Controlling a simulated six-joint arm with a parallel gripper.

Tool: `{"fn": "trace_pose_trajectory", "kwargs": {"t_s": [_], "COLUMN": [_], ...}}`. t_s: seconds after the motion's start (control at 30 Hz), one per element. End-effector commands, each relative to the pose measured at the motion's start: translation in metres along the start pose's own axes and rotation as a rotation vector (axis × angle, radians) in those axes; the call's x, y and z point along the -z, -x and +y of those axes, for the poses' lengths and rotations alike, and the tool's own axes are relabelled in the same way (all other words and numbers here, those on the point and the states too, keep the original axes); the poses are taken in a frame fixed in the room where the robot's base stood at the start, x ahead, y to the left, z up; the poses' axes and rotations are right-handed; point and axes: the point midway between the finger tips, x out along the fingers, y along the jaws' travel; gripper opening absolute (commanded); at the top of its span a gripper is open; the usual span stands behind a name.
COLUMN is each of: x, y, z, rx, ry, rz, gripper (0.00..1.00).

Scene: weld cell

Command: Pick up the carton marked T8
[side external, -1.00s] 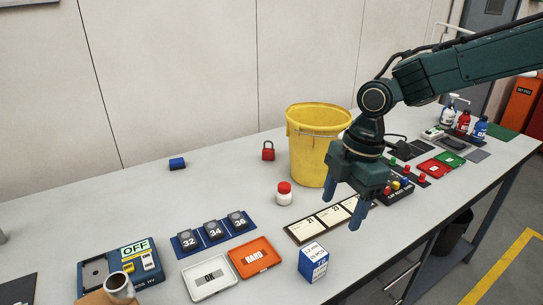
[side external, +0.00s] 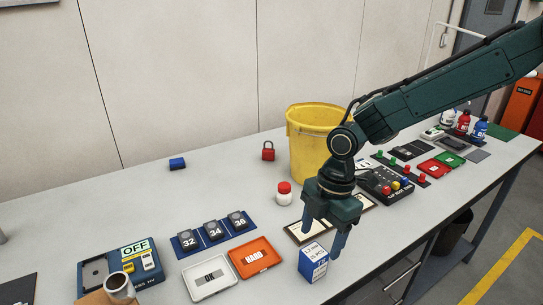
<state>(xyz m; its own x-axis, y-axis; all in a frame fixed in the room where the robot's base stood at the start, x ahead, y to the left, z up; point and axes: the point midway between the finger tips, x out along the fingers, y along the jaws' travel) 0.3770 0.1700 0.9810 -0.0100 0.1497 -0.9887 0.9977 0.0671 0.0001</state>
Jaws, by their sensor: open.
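A small blue and white carton (side external: 312,263) stands upright near the front edge of the table. Its top face is white with small print, and a mark that looks like T8 shows on its side, too small to read surely. My gripper (side external: 322,242) is open and points down at the carton. One finger shows behind and left of the carton's top, the other at its right side. I cannot tell whether either finger touches it.
An orange tray marked HARD (side external: 268,245) and a white tray marked OK (side external: 192,289) lie left of the carton. A framed card panel (side external: 294,236) lies behind it, partly hidden by my gripper. A white bottle with a red cap (side external: 284,194) and a yellow bucket (side external: 305,165) stand farther back.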

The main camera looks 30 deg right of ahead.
Motion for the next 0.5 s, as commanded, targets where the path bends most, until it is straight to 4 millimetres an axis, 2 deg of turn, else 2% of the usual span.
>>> {"fn": "trace_pose_trajectory", "kwargs": {"t_s": [0.03,0.2,0.5], "x": [0.000,-0.001,-0.001], "y": [-0.009,-0.028,-0.036], "z": [-0.001,0.000,0.000], "rx": [0.005,0.003,0.000], "ry": [0.000,-0.001,0.000], "rz": [-0.002,-0.001,-0.001], "gripper": [0.66,0.66,0.66]}}
